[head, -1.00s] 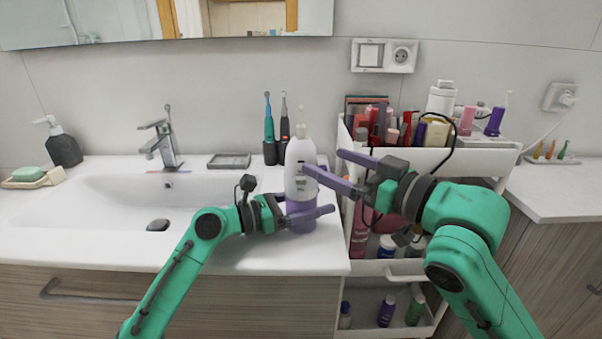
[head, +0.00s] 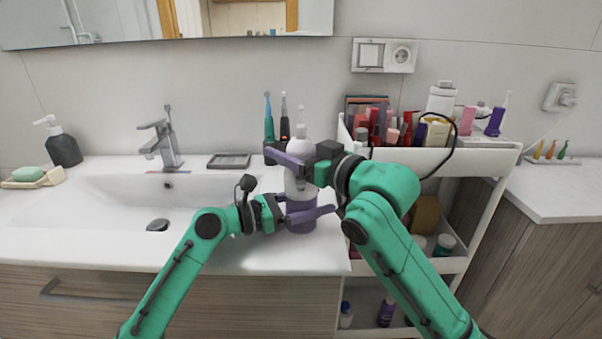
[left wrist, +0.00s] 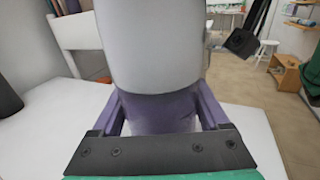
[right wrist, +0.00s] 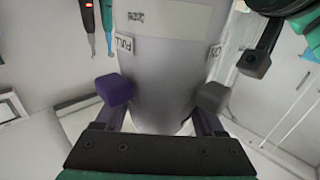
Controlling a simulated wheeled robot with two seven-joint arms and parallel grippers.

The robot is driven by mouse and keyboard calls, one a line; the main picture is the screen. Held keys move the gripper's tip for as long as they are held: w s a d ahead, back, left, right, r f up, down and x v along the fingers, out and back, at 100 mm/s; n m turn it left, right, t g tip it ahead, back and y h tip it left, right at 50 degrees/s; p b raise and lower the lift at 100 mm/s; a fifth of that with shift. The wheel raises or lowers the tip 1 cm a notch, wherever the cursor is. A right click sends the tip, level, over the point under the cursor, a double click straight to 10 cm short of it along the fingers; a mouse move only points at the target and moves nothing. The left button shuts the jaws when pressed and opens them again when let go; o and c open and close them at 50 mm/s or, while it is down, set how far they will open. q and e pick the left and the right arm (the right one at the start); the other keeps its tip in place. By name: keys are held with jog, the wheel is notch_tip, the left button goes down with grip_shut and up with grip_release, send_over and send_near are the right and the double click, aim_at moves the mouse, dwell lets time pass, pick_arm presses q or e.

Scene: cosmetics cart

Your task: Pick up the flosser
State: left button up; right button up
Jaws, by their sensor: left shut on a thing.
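The flosser (head: 298,188) is a tall white bottle with a narrow nozzle on top and a purple base, upright at the right end of the sink counter. My left gripper (head: 312,214) is shut on its purple base from the left; the white body rises above the fingers in the left wrist view (left wrist: 150,50). My right gripper (head: 284,160) is at the upper body. In the right wrist view its fingers stand apart, one on each side of the flosser (right wrist: 165,70); contact is unclear. Whether the base touches the counter is hard to tell.
Two electric toothbrushes (head: 269,122) stand just behind the flosser. A white cart (head: 470,160) full of cosmetics is close on the right. The sink basin (head: 110,205), faucet (head: 163,145) and a dark tray (head: 229,161) are on the left.

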jog(key=shift+c, duration=1)
pick_arm(q)
jog(key=o, duration=1.2)
jog(key=shift+o, duration=0.2)
pick_arm(e)
notch_tip(320, 180, up, 10)
pick_arm(q)
jog(key=shift+a, duration=0.1)
